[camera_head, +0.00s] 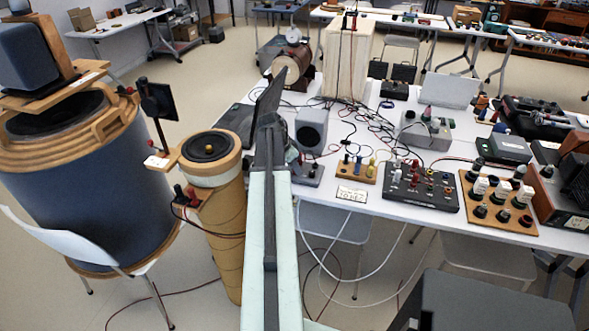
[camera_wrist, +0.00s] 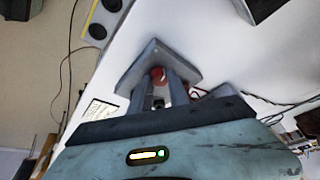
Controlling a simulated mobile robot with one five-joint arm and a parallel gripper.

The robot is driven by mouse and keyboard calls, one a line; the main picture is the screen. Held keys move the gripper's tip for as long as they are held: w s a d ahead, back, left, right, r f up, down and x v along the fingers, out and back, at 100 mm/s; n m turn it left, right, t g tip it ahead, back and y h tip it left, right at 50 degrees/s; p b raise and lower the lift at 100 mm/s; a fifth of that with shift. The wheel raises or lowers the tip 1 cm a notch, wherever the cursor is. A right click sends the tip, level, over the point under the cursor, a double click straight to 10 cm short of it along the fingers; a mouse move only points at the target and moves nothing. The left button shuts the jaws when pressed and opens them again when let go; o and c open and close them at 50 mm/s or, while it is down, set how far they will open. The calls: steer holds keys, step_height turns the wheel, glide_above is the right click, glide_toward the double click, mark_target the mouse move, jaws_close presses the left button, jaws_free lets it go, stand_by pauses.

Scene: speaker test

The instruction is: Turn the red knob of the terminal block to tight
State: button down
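The red knob (camera_wrist: 158,75) shows in the wrist view, on a grey plate-like base (camera_wrist: 192,73) of the terminal block. My gripper (camera_wrist: 160,84) reaches over the base from below in that view. Its two grey fingers lie on either side of the red knob, close to it. I cannot tell whether they touch it. A small dark and light part shows between the fingers below the knob. In the head view my arm runs up the middle and hides the gripper tip and the knob; a grey base (camera_head: 309,175) shows just right of the arm.
A grey speaker box (camera_head: 311,131) stands close right of my arm. A wooden board (camera_head: 356,172) with several posts and a black panel (camera_head: 420,188) stand further right. Cables cross the white table. A tan cylinder (camera_head: 215,215) stands left of my arm.

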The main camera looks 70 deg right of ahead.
steer(key=shift+m+g, duration=0.3)
steer(key=shift+m, duration=0.6)
steer(key=c, duration=1.2)
jaws_free()
steer(key=shift+c, duration=0.2)
steer(key=shift+r, duration=0.1)
steer(key=p+v, duration=0.7)
steer(key=shift+w+r, duration=0.2)
steer(key=shift+r, duration=0.05)
